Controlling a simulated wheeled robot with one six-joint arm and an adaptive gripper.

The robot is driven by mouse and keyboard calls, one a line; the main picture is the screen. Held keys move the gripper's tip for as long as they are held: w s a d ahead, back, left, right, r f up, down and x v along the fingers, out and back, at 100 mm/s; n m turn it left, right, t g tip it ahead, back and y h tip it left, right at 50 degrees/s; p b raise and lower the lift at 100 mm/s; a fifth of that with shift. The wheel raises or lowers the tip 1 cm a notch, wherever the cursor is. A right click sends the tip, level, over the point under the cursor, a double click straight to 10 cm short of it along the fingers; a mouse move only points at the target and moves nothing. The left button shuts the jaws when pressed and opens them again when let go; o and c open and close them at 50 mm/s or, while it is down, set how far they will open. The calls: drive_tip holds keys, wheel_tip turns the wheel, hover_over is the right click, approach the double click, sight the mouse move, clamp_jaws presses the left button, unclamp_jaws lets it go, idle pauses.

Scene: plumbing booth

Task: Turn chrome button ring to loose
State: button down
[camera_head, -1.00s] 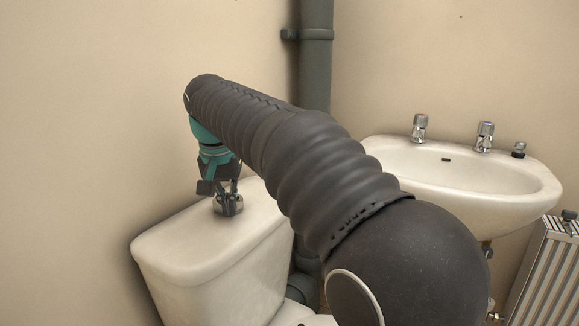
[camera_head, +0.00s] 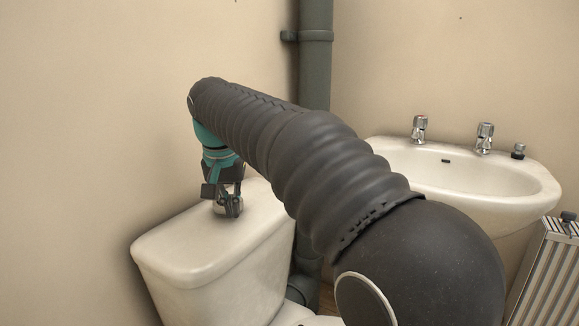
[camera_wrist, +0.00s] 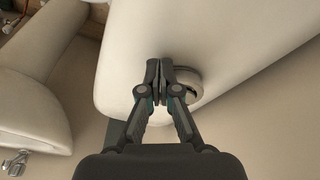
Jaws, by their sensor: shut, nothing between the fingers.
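The chrome button ring (camera_head: 219,209) sits on top of the white cistern lid (camera_head: 185,250). In the head view my fingers hide much of it. In the wrist view the ring (camera_wrist: 192,84) shows as a shiny round edge just right of my fingers, partly covered by them. My gripper (camera_head: 236,212) points down over the lid, in front of the ring. In the wrist view my gripper (camera_wrist: 159,68) has its fingertips together with nothing between them. The fingertips are beside the ring, not around it; I cannot tell whether they touch it.
A grey vertical pipe (camera_head: 316,75) stands behind the cistern. The wall lies close behind the cistern. The lid around the ring is clear.

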drive_tip(key=w+p+v, duration=0.1)
drive_tip(key=p+v, duration=0.4)
drive_tip(key=v, duration=0.1)
drive_tip(key=shift+p, duration=0.4)
drive_tip(key=shift+w+r, duration=0.1)
drive_tip(key=w+d, duration=0.2)
drive_tip(key=d, duration=0.1)
drive_tip(key=shift+w+d, duration=0.3)
drive_tip(key=shift+a+f+n+g+y+b, duration=0.2)
drive_tip(key=shift+n+y, duration=0.25)
drive_tip(key=shift+n, duration=1.5)
drive_tip(key=shift+a+f+n+g+y, duration=0.2)
drive_tip(key=shift+n+g+y, duration=0.25)
drive_tip(key=shift+n, duration=1.55)
drive_tip(key=shift+a+f+n+g+y+b, duration=0.15)
drive_tip(key=shift+n+y, duration=0.35)
drive_tip(key=shift+n, duration=1.45)
wheel_tip(320, 180, down, 5)
drive_tip(key=b, duration=0.4)
drive_tip(key=shift+s, duration=0.15)
